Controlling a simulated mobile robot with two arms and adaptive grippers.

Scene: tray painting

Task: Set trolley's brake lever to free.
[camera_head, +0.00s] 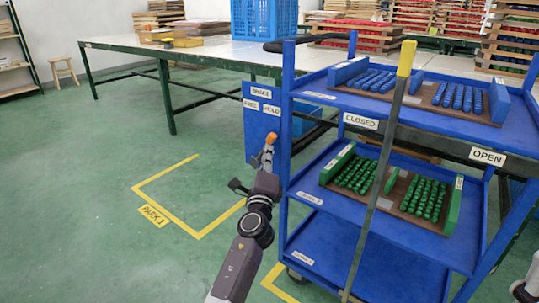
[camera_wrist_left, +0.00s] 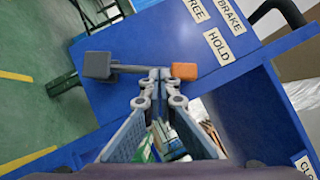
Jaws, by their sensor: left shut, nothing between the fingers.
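The blue trolley (camera_head: 330,228) stands at the right in the head view. Its side panel (camera_head: 262,141) carries the labels BRAKE, FREE and HOLD. The brake lever's orange end (camera_head: 271,138) shows just beyond my left gripper (camera_head: 266,157), below the HOLD label (camera_head: 270,110). In the left wrist view a grey bar runs from a dark grey block (camera_wrist_left: 97,65) towards the orange end (camera_wrist_left: 185,71), on the HOLD side. My left gripper's fingertips (camera_wrist_left: 160,75) are together, empty, in front of the bar. I cannot tell whether they touch it.
A long yellow-tipped lever (camera_head: 405,60) crosses the trolley's front between the CLOSED and OPEN labels. The shelves hold trays of blue pegs (camera_head: 460,97) and green pegs (camera_head: 425,197). A green-legged table (camera_head: 170,108) stands behind. The floor around the PARK 1 marking (camera_head: 154,215) is clear.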

